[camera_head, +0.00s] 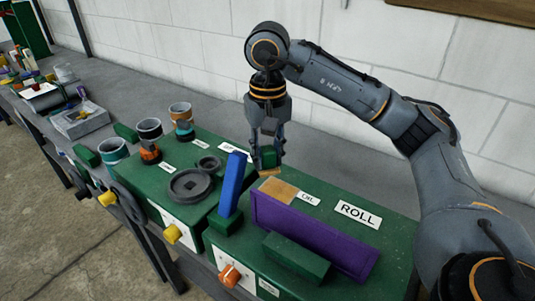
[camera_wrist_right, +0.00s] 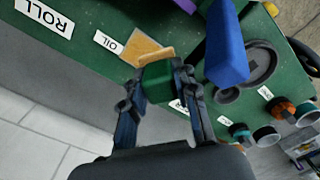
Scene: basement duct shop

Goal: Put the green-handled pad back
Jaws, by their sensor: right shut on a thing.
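My right gripper (camera_head: 266,157) points down and is shut on the green handle of the green-handled pad (camera_head: 268,155). The pad's thin tan underside shows just below the handle. A flat tan patch (camera_head: 278,190) lies on the green machine top beside the OIL label (camera_head: 308,198). The held pad is close to this patch, at its far edge; I cannot tell whether they touch. In the right wrist view the green handle (camera_wrist_right: 158,82) sits between the fingers of my gripper (camera_wrist_right: 162,88), with the tan patch (camera_wrist_right: 140,47) just beyond. My left gripper is not in view.
A purple bar (camera_head: 310,235) and a green block (camera_head: 296,256) stand in front of the patch. A tall blue bar (camera_head: 232,184) leans to its left. A dark round disc (camera_head: 189,185) and cups lie farther left. A white wall is behind.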

